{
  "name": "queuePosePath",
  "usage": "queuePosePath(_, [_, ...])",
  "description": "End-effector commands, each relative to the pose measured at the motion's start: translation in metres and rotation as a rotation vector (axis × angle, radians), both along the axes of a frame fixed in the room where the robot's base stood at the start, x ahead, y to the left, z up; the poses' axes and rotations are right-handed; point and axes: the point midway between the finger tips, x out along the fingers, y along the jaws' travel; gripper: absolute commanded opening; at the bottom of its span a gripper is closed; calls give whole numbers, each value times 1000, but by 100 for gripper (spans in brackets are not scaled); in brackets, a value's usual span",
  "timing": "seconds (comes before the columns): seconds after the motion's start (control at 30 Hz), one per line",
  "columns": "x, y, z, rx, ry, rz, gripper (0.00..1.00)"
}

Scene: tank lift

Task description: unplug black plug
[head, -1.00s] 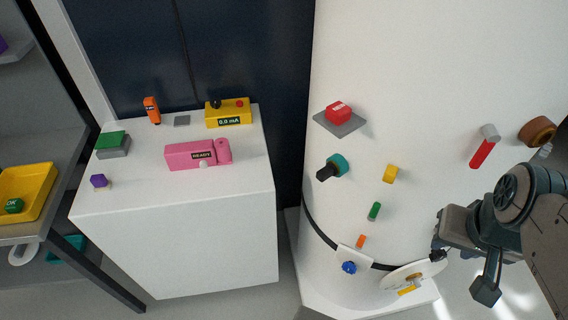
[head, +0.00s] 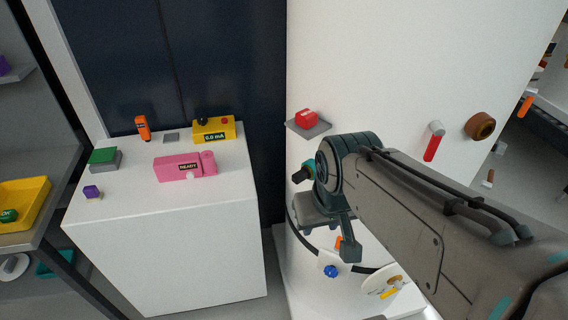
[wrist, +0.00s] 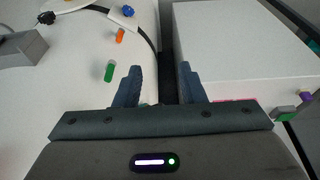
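A black plug-like end (wrist: 46,17) of a black cable shows at the upper left of the wrist view, beside a white disc. In the head view my arm hides this end. A black stub (head: 299,176) with a teal collar (head: 309,170) sticks out of the white tank, left of my wrist. I cannot tell for sure which black part is the plug. My gripper (wrist: 160,76) is open, with nothing visible between its fingers.
The tank (head: 390,70) carries a red button (head: 306,118), a red-handled lever (head: 433,143), a brown ring (head: 480,126) and a blue knob (head: 330,271). A green peg (wrist: 109,71) is near my left finger. The white cabinet (head: 165,250) stands left, with a dark gap between.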

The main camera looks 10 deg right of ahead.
Motion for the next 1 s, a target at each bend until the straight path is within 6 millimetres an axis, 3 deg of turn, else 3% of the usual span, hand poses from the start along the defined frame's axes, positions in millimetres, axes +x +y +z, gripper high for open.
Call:
queuePosePath(0.13, [0,0,0,0,0,0,36])
queuePosePath(0.2, [0,0,0,-2,3,2,56])
queuePosePath(0.47, [6,-2,-22,-133,167,166,56])
queuePosePath(0.77, [34,-22,-59,-531,534,580,56])
queuePosePath(1.0, [78,-22,-76,-921,784,900,56])
